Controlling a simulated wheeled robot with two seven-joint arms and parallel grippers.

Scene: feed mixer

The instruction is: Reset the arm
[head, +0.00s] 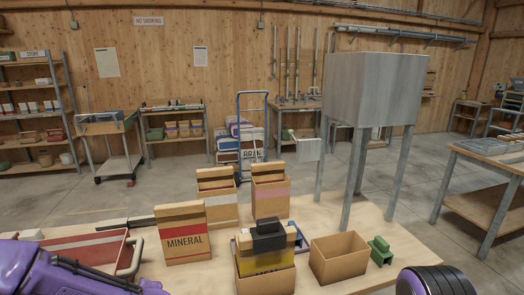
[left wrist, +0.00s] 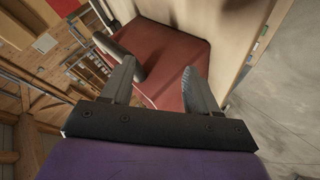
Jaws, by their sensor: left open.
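My left arm, purple with black parts, comes in at the lower left of the head view. I cannot make out its fingertips there. In the left wrist view my left gripper (left wrist: 160,75) is open, its two fingers spread apart. A red surface (left wrist: 170,52) shows behind and between the fingers, and nothing is clearly held. A red-sided container (head: 85,250) stands on the table by this arm in the head view. A dark round part with purple at the lower right seems to be my right arm. My right gripper is out of view.
The wooden table (head: 400,262) bears a MINERAL box (head: 184,243), other cardboard boxes, an open box (head: 339,265), a yellow-and-black item (head: 265,262) and a green piece (head: 380,250). A grey hopper (head: 372,88) on legs stands behind. Shelves line the wall.

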